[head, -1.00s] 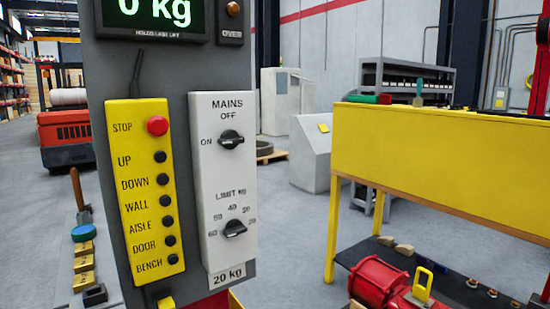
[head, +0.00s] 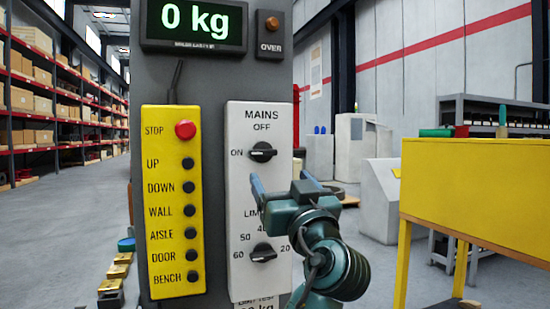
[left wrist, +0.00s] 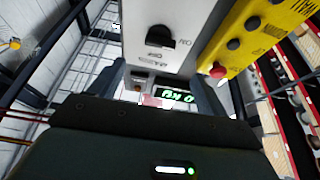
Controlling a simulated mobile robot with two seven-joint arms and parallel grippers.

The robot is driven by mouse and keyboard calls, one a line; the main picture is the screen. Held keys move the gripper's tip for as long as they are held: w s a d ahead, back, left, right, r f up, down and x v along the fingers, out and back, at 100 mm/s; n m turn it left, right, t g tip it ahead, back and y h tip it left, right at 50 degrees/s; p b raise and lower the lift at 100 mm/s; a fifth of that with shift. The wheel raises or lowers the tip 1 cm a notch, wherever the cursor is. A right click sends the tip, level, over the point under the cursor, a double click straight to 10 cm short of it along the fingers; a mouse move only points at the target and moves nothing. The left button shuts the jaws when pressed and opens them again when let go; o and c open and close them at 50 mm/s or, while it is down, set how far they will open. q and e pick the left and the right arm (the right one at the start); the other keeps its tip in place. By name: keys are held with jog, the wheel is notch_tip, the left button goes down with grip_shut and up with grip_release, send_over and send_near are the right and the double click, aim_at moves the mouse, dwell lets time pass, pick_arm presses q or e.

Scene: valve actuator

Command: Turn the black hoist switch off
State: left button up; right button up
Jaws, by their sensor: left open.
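The black mains switch (head: 263,152) is a rotary knob on a white panel (head: 239,205), under the word OFF. Its bar lies about level, with ON at its left. It also shows in the left wrist view (left wrist: 160,38), upside down, ahead of the fingers. My left gripper (head: 282,183) is open in front of the panel, its fingertips just below the switch and apart from each other. Nothing is between the fingers. I cannot tell whether they touch the panel. My left gripper's wrist hides part of the LIMIT markings. My right gripper is not in view.
A second black knob (head: 263,252), the limit dial, is below the switch. A yellow button box (head: 173,222) with a red stop button (head: 186,130) is at the left. A display (head: 194,22) reading 0 kg is above. A yellow bench (head: 480,190) stands at the right.

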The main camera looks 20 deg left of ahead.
aim_at(264, 154)
pick_arm(q)
jog(key=p+x, duration=0.2)
jog(key=x, duration=0.8)
jog(key=shift+x, duration=0.8)
jog(key=shift+f, duration=0.1)
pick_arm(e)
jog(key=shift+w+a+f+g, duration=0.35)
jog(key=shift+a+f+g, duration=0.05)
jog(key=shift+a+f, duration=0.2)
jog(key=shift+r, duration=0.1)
pick_arm(q)
jog(key=c, duration=1)
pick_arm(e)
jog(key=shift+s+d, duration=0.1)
